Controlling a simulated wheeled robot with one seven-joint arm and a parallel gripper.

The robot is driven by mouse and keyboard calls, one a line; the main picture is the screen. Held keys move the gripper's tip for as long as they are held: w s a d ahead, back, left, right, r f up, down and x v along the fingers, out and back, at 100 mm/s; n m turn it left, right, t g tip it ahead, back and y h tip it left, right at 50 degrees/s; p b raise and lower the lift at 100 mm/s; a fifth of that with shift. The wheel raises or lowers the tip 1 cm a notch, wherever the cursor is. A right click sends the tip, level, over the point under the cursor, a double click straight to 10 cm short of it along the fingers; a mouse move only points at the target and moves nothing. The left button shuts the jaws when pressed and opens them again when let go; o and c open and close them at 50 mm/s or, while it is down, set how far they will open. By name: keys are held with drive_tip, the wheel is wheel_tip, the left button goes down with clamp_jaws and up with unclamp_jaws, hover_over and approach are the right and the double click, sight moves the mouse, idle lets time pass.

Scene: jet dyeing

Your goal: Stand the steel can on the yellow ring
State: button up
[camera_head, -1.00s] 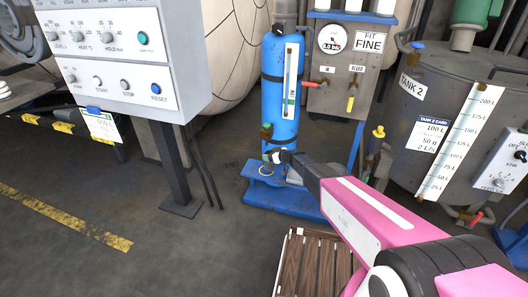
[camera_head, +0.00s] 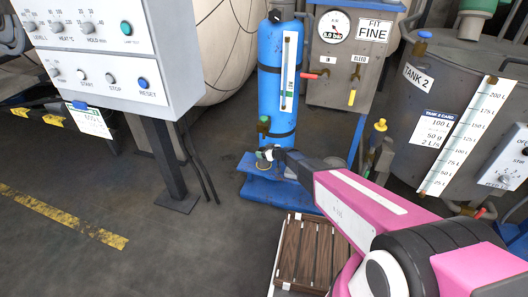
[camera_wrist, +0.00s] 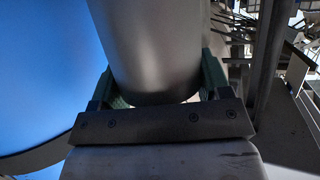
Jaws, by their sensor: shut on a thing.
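My gripper (camera_wrist: 157,88) is shut on the steel can (camera_wrist: 150,45), a smooth grey cylinder between its green-padded fingers in the wrist view. The can's top runs out of that view. In the head view my gripper (camera_head: 268,154) is small, in front of the lower part of a blue cylinder; the can cannot be made out clearly there.
The blue cylinder (camera_head: 277,85) stands close by on a blue base (camera_head: 270,190). A grey control panel (camera_head: 120,60) on a post is at left. Tank 2 (camera_head: 420,105) is at right. A slatted wooden pallet (camera_head: 312,250) lies in front. Floor at lower left is clear.

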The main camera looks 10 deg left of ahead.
drive_tip(key=o, duration=1.2)
drive_tip(key=shift+o, duration=0.2)
drive_tip(key=shift+d+r, duration=0.1)
drive_tip(key=shift+r, duration=0.05)
drive_tip(key=s+d+r+m+g+h, duration=0.2)
drive_tip(key=s+d+r+m+h, duration=0.2)
drive_tip(key=d, duration=1)
drive_tip(key=s+d+r+m+g+h, duration=0.2)
drive_tip(key=s+d+r+m+h, duration=0.2)
drive_tip(key=s+d+r, duration=0.4)
drive_tip(key=s+d+r+m+g+h, duration=0.2)
drive_tip(key=s+d+r+m+h, duration=0.2)
drive_tip(key=s+d, duration=0.8)
drive_tip(key=d+r, duration=0.2)
drive_tip(key=d, duration=0.8)
drive_tip(key=shift+s+d+r+m, duration=0.2)
drive_tip(key=shift+s+r+m, duration=0.1)
drive_tip(key=shift+s+r, duration=0.05)
